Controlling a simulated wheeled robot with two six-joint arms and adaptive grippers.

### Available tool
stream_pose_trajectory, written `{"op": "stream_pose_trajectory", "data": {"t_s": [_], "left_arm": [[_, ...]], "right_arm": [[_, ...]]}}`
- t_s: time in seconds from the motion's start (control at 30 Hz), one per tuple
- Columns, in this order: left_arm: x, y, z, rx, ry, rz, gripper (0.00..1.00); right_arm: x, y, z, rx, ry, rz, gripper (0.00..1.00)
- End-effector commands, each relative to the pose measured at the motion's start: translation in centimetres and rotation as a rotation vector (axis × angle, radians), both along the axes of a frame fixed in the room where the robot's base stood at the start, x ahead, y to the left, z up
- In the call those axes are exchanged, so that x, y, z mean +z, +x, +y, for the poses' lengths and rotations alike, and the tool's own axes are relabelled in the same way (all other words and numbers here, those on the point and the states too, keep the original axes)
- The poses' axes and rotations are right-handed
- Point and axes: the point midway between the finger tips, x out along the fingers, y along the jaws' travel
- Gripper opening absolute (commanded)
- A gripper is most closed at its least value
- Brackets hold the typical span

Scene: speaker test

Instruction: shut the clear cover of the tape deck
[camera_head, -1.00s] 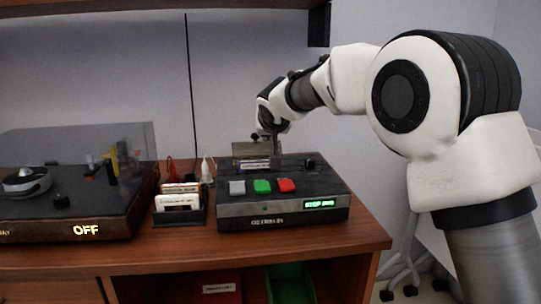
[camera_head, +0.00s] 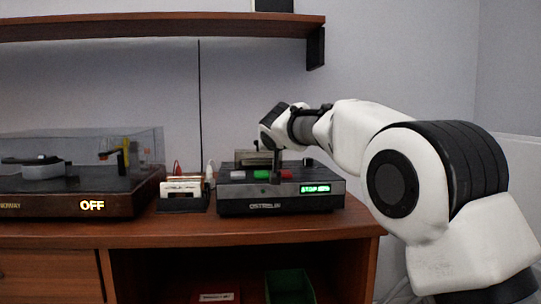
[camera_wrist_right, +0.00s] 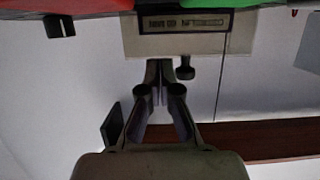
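The tape deck (camera_head: 281,207) stands on the wooden cabinet, with grey, green and red buttons and a lit green display (camera_head: 314,189) reading STOP. Its cover (camera_head: 252,158) shows as a dull, see-through panel standing up behind the buttons. In the right wrist view the cover (camera_wrist_right: 205,45) is a pale panel, with a dark-framed label and a small dark knob near it. My right gripper (camera_head: 278,162) reaches down over the deck beside the cover. Its fingers (camera_wrist_right: 160,72) look shut, with nothing visible between them. I cannot tell whether they touch the cover. My left gripper is not in view.
A turntable (camera_head: 70,205) with a clear lid and a lit OFF sign is at left. A cassette holder (camera_head: 181,204) stands between it and the deck. The cabinet top (camera_head: 250,232) is bare in front. A shelf (camera_head: 160,28) hangs above; a green bin (camera_head: 290,287) is below.

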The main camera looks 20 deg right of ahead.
Motion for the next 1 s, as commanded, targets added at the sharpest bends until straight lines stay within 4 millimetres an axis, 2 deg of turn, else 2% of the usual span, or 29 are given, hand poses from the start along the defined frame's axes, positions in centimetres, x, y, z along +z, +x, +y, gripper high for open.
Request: {"op": "stream_pose_trajectory", "data": {"t_s": [0.03,0.37,0.83,1.0], "left_arm": [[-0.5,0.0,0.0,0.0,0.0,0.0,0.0],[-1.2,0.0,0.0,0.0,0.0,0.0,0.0],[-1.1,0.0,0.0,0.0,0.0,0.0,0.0],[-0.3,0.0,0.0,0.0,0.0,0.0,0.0]], "right_arm": [[-1.0,0.0,0.0,-0.003,0.001,0.01,0.0],[-2.0,0.1,0.0,-0.004,0.001,0.021,0.0],[-1.7,0.2,-0.1,-0.003,0.001,0.017,0.0],[-0.8,0.2,-0.1,-0.003,0.002,0.016,0.0]]}}
